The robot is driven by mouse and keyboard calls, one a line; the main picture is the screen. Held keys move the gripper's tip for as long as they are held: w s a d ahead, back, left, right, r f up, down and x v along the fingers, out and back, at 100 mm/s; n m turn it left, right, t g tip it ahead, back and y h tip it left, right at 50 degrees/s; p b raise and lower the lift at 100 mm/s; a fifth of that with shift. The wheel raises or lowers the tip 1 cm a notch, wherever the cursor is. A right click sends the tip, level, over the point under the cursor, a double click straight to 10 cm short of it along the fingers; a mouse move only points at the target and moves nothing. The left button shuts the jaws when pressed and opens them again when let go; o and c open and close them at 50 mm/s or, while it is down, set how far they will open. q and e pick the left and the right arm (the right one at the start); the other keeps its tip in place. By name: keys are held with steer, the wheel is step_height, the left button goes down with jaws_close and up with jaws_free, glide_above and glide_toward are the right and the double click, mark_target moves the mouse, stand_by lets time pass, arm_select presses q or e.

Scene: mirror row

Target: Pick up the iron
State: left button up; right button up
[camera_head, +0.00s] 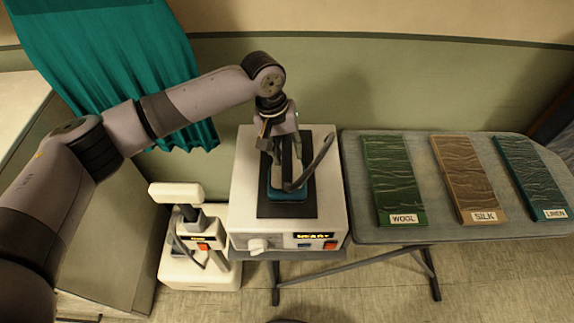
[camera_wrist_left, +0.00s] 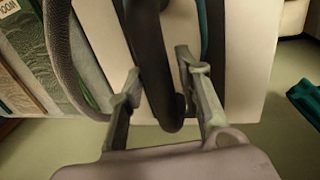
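The iron (camera_head: 273,191) has a teal body and a dark handle. It rests on the dark pad (camera_head: 289,210) on top of the white steam station (camera_head: 240,195). My left gripper (camera_head: 283,155) points down over the iron and hides part of it. In the left wrist view the dark handle (camera_wrist_left: 158,65) passes between the two fingers of my left gripper (camera_wrist_left: 158,82). The fingers are spread, one on each side of the handle; a firm grip does not show. My right gripper is not in view.
A grey ironing board (camera_head: 350,190) at right bears green WOOL (camera_head: 391,175), brown SILK (camera_head: 466,175) and teal LINEN (camera_head: 530,175) cloth panels. A cream device (camera_head: 200,275) stands left of the station. A dark hose (camera_head: 322,158) curves beside the iron. A teal curtain (camera_head: 110,55) hangs behind my left arm.

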arm_select(q)
jaws_close()
stand_by(0.6)
steer(key=shift+w+r, duration=0.1)
steer(key=shift+r, duration=0.05)
